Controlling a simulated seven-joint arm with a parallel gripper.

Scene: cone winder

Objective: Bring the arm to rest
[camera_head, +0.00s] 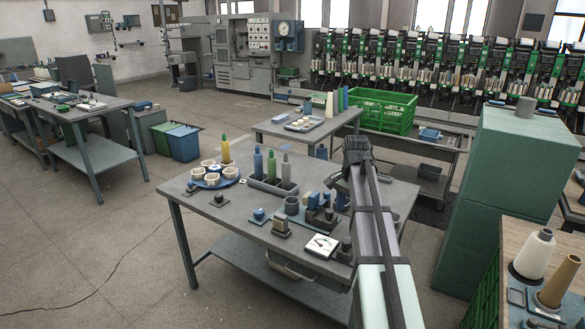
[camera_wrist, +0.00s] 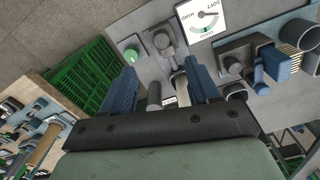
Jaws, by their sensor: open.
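My arm (camera_head: 375,235) rises from the bottom of the head view and reaches over the right part of the grey workbench (camera_head: 235,225). The fingers are not clear in the head view, hidden at the arm's far end. In the wrist view my gripper (camera_wrist: 160,68) shows two blue ribbed fingers standing wide apart. Nothing is clamped between them. Behind them lie the bench fittings, among them a grey post (camera_wrist: 154,95) and a green button (camera_wrist: 131,55). I cannot tell how far above these the fingers are.
A dial gauge (camera_head: 322,245), a grey tray (camera_head: 262,182) with bottles and a blue round holder (camera_head: 236,181) with cups stand on the bench. A green crate (camera_head: 380,112) stands behind. A green cabinet (camera_head: 500,195) and yarn cones (camera_head: 535,255) are at right. Floor at left is open.

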